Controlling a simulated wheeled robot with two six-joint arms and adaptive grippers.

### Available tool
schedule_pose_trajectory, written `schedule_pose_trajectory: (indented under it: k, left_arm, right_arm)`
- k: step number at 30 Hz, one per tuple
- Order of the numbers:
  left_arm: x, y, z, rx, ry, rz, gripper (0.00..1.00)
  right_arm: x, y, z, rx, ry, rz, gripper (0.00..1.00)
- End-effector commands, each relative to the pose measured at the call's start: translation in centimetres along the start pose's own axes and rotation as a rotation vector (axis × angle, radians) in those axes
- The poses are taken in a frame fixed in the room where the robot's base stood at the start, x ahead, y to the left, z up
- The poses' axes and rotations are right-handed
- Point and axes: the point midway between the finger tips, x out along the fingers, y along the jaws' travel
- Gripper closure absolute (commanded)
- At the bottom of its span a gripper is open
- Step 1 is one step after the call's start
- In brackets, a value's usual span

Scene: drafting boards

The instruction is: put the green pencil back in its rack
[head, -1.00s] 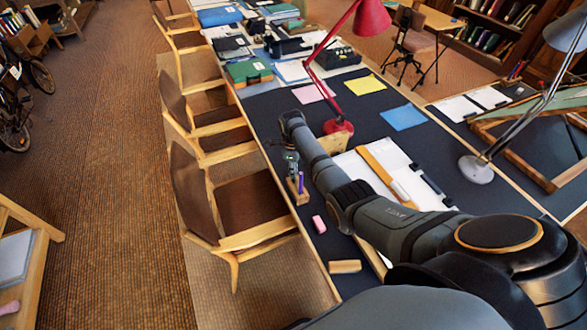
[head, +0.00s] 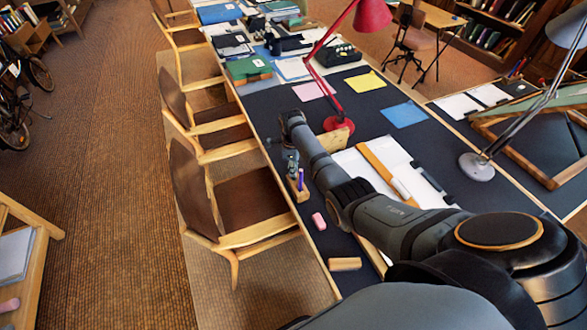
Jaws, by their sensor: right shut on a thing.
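The small wooden rack (head: 299,193) stands near the left edge of the dark table, with a purple pencil (head: 301,178) upright in it. My right gripper (head: 292,171) points down at the rack's far end, just left of the purple pencil. It is shut on a thin thing that I take to be the green pencil, which is too small and too covered by the fingers to make out. I cannot tell whether its lower end is inside the rack or above it. My left gripper is not in view.
A pink eraser (head: 318,221) and a wooden block (head: 345,264) lie nearer on the table (head: 312,248). A red lamp (head: 338,124) stands beyond my right forearm. White sheets (head: 408,172) lie right of the arm. Chairs (head: 232,205) line the left edge.

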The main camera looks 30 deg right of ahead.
Motion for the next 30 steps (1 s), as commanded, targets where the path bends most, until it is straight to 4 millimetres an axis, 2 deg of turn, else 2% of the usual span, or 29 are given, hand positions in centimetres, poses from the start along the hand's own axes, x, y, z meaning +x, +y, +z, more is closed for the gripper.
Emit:
schedule_pose_trajectory:
  k: [8, 9, 15, 25, 30]
  left_arm:
    - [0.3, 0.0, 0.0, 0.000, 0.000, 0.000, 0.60]
    - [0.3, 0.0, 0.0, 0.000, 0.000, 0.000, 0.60]
    - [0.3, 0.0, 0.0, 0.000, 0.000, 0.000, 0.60]
    - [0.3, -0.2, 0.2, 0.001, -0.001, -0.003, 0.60]
    - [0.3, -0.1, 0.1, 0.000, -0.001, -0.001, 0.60]
  right_arm:
    - [0.5, 0.0, 0.0, 0.000, 0.000, 0.000, 1.00]
    - [0.5, 0.0, 0.0, 0.000, 0.000, 0.000, 0.87]
    - [0.4, 0.0, 0.0, 0.000, 0.000, 0.000, 0.62]
    - [0.1, 0.0, 0.1, 0.000, -0.001, -0.001, 0.62]
    - [-3.0, -0.1, 0.1, 0.000, -0.003, -0.004, 0.62]
